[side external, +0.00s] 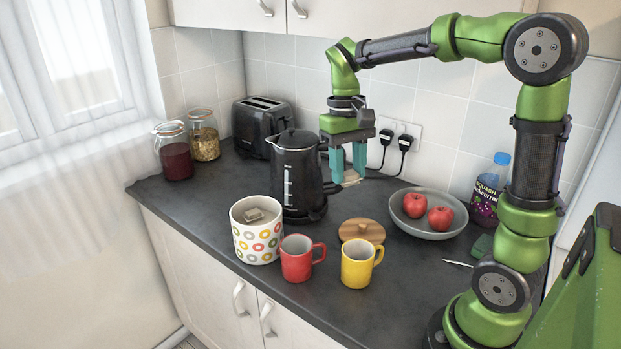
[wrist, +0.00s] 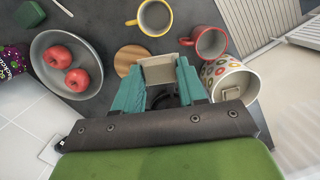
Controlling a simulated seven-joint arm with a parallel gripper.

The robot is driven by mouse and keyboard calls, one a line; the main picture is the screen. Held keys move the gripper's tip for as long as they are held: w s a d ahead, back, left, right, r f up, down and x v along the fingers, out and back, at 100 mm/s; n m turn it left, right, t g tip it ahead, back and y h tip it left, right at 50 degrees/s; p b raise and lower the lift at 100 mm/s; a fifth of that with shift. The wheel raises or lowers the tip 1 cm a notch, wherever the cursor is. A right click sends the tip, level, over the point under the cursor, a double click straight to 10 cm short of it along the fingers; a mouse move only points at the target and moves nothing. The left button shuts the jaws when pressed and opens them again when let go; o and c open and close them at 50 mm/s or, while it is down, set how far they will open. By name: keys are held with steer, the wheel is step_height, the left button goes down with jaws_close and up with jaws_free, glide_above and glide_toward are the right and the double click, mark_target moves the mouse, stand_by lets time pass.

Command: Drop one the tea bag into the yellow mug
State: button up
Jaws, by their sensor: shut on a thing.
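My gripper (side external: 348,174) has teal fingers and is shut on a pale beige tea bag (side external: 351,179). It holds the bag well above the counter, beside the kettle. In the wrist view, the tea bag (wrist: 158,70) sits between the fingertips. The yellow mug (side external: 357,268) stands upright on the counter, below and in front of my gripper. The yellow mug (wrist: 154,19) is at the top of the wrist view, beyond the tea bag. A white canister with coloured rings (side external: 258,244) stands open at the left, with tea bags (side external: 254,214) inside.
A red mug (side external: 296,262) stands between canister and yellow mug. A round wooden lid (side external: 361,231) lies behind the yellow mug. A black kettle (side external: 296,182) is close beside my gripper. A grey bowl with apples (side external: 428,226) is at the right. A toaster (side external: 262,124) stands behind.

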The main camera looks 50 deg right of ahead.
steer(key=s+f+n, duration=0.1)
steer(key=s+f, duration=0.3)
steer(key=f, duration=0.5)
steer(key=shift+s, duration=0.35)
steer(key=shift+f, duration=0.1)
steer(key=o, duration=1.1)
steer(key=r, duration=0.5)
steer(key=w+r, duration=0.1)
steer(key=r, duration=0.5)
steer(key=w+d+r, duration=0.1)
steer(key=r, duration=0.4)
steer(key=shift+w+r, duration=0.15)
steer(key=shift+r, duration=0.25)
